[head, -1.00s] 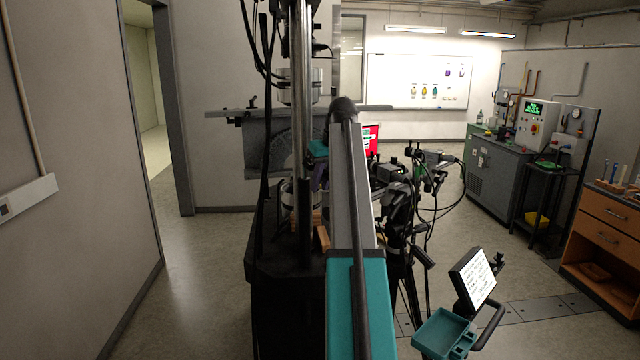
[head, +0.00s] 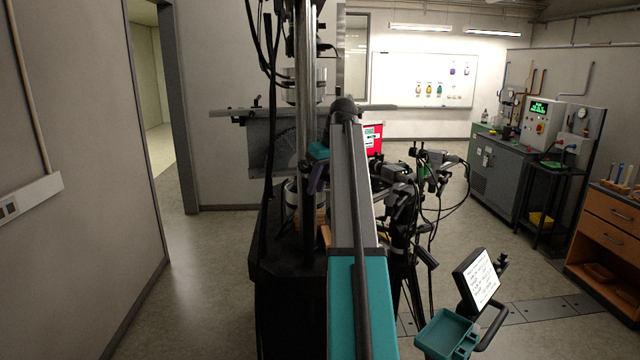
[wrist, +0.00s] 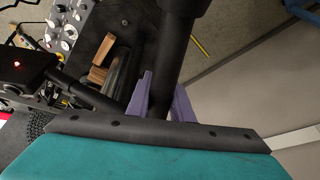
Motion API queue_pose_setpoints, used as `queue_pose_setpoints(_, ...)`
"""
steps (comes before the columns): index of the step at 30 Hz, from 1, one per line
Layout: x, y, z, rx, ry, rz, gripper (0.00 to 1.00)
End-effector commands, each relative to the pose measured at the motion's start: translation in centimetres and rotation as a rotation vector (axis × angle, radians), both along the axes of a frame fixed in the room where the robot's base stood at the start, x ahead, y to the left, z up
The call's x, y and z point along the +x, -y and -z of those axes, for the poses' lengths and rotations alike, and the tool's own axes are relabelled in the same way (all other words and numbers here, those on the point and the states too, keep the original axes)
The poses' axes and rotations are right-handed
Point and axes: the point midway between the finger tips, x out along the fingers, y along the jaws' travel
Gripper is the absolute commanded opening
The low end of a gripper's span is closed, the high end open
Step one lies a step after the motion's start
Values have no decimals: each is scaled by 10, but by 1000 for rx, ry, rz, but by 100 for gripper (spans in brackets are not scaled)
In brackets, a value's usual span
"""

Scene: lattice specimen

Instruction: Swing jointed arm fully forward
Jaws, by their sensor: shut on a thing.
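My gripper (wrist: 163,105) shows two purple fingers in the wrist view. They are shut on a thick black bar (wrist: 174,55), which passes between them and runs up to the top edge. This bar seems to be part of the jointed arm; its far end and joints are out of view. In the head view, my gripper (head: 319,180) is small and partly hidden beside a metal column and behind my own arm. The held part cannot be made out there.
A test frame with a bright column (head: 304,90) stands close to the left of my arm. Camera stands (head: 400,190) with cables and a tablet (head: 476,279) are close on the right. A control panel (wrist: 65,30) and wooden block (wrist: 103,60) show nearby. Floor left is clear.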

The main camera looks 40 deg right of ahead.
Motion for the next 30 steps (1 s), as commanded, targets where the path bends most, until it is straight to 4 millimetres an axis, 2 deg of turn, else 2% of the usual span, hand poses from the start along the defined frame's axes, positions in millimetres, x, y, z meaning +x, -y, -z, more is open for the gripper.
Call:
queue_pose_setpoints(6,0,-1,0,1,-1,-3,0)
queue_pose_setpoints(7,0,-1,0,1,-1,-3,23)
queue_pose_setpoints(10,0,-1,0,1,0,-2,40)
queue_pose_setpoints(11,0,-1,0,1,0,-2,42)
queue_pose_setpoints(23,0,0,-1,0,0,0,42)
queue_pose_setpoints(30,-4,1,-10,0,1,0,42)
